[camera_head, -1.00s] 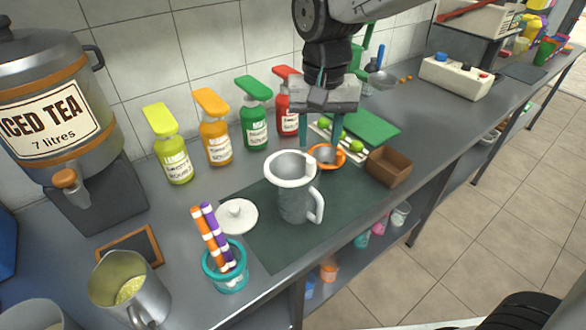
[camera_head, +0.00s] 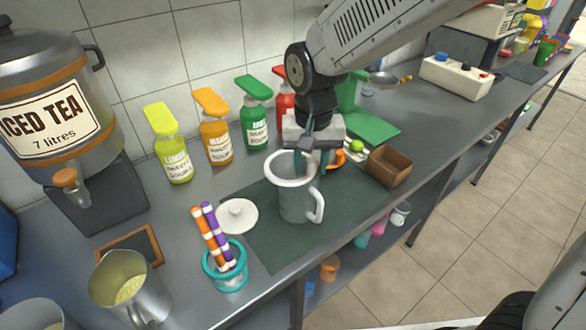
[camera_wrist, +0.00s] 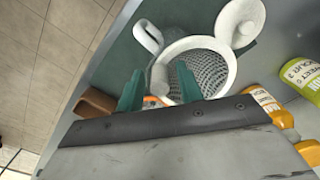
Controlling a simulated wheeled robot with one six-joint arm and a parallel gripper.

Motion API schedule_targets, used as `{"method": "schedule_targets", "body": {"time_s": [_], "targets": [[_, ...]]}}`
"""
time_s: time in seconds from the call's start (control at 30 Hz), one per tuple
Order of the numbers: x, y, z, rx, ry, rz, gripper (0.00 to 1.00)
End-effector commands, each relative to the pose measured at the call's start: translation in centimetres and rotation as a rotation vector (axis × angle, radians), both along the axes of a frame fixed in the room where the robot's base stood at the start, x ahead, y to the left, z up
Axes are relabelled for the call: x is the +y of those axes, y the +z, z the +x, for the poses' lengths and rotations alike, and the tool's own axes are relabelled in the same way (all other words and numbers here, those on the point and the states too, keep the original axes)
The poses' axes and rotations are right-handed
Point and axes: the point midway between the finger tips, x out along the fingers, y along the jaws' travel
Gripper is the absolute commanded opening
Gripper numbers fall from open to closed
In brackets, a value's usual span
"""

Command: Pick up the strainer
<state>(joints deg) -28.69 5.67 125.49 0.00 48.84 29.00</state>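The strainer (camera_head: 283,168) is a grey mesh bowl with a white ring, seated in the mouth of a grey jug (camera_head: 297,206) with a white handle. In the wrist view its mesh (camera_wrist: 213,72) is plain to see, and a short white tab (camera_wrist: 160,76) sticks out from the ring. My gripper (camera_head: 310,168) is at the jug's right rim, pointing down. In the wrist view my gripper (camera_wrist: 160,85) is open, its green fingers on either side of the tab. I cannot tell whether they touch it.
A white lid (camera_head: 238,216) lies left of the jug on a dark mat (camera_head: 268,238). A brown box (camera_head: 389,166) and an orange item (camera_head: 338,158) are close on the right. Several pump bottles (camera_head: 215,127) stand behind. A teal cup (camera_head: 225,267) of striped straws is in front.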

Motion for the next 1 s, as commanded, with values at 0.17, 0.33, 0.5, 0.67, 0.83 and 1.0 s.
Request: {"method": "schedule_targets", "body": {"time_s": [0.17,0.33,0.5,0.67,0.83,1.0], "targets": [[0.0,0.0,0.0,0.000,0.000,0.000,0.00],[0.0,0.0,0.0,0.000,0.000,0.000,0.00],[0.0,0.3,0.0,-0.001,0.000,0.000,0.00],[0.0,1.6,0.1,-0.004,0.000,0.002,0.00],[-0.1,3.9,-0.5,-0.003,0.001,0.002,0.00],[-1.1,4.1,-4.3,-0.003,0.003,0.002,0.00]]}}
